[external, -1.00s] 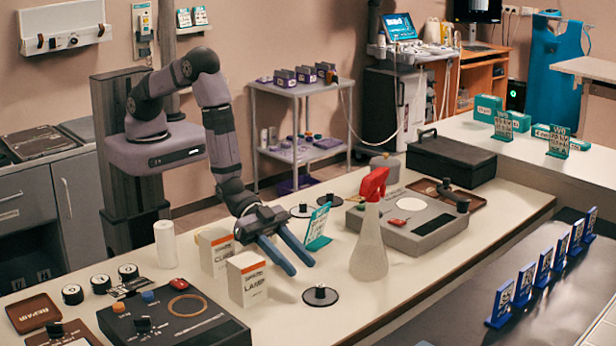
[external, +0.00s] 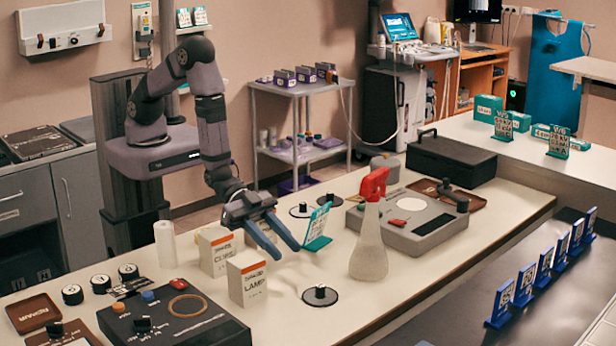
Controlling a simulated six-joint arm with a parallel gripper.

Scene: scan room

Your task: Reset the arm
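My gripper (external: 287,250) hangs over the white table (external: 405,300) in the external view, its two blue fingers spread apart with nothing visible between them. It is above and behind the white box marked LAMP (external: 249,281), and to the right of a second white box (external: 215,252). A teal card stand (external: 318,230) stands just to the right of the fingers. A black disc with a knob (external: 320,296) lies in front of the gripper.
A spray bottle with a red head (external: 368,240) stands right of the gripper, before a grey device (external: 407,222). A black panel (external: 173,318), a brown REPAIR tray (external: 33,312) and a white roll (external: 165,244) are at the left. The table's front middle is mostly clear.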

